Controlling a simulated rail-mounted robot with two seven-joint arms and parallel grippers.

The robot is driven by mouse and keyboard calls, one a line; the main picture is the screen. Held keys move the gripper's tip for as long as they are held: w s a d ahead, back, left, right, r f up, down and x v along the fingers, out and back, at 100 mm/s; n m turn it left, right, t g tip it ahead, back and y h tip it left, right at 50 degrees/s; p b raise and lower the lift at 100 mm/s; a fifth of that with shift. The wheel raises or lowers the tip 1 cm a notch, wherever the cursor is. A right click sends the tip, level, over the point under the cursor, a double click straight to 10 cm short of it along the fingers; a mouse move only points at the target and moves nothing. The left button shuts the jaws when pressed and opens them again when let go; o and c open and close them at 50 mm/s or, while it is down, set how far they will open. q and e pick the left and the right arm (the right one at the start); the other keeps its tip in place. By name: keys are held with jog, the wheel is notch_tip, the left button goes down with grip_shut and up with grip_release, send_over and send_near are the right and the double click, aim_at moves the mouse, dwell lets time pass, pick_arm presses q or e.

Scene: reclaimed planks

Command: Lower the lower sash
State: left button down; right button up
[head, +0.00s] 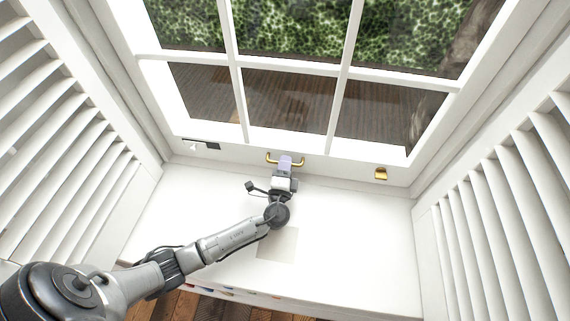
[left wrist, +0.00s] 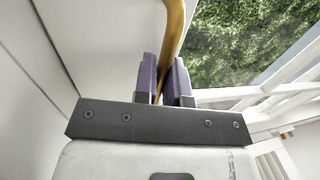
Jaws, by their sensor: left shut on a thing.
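The lower sash (head: 243,131) is a white-framed window with several panes. Its bottom rail is close to the white sill, but I cannot tell whether it touches. A brass handle (head: 270,158) is fixed to the middle of the bottom rail. My left gripper (head: 285,163) is shut on this handle; its purple fingers hide the handle's middle. In the left wrist view the handle (left wrist: 173,45) runs between the two fingers of the gripper (left wrist: 166,85). My right gripper is not in view.
White louvred shutters stand at the left (head: 50,110) and right (head: 490,230). A brass fitting (head: 381,173) is on the bottom rail to the right, and a dark plate (head: 203,144) is to the left. The sill (head: 350,230) is mostly clear, with a pale square (head: 278,245) on it.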

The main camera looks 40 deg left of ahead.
aim_at(288, 143)
pick_arm(q)
jog(key=shift+s+f, duration=0.1)
jog(key=shift+f, duration=0.4)
jog(key=c, duration=1.5)
grip_release()
jog(key=shift+o, duration=1.4)
jog(key=shift+r, duration=0.75)
notch_tip(288, 143, up, 3)
jog(key=shift+f+p, duration=0.1)
jog(key=shift+p, duration=0.75)
jog(key=d+r+p, duration=0.2)
jog(key=d+r, duration=0.5)
jog(key=d, duration=0.4)
jog(key=shift+d, duration=0.35)
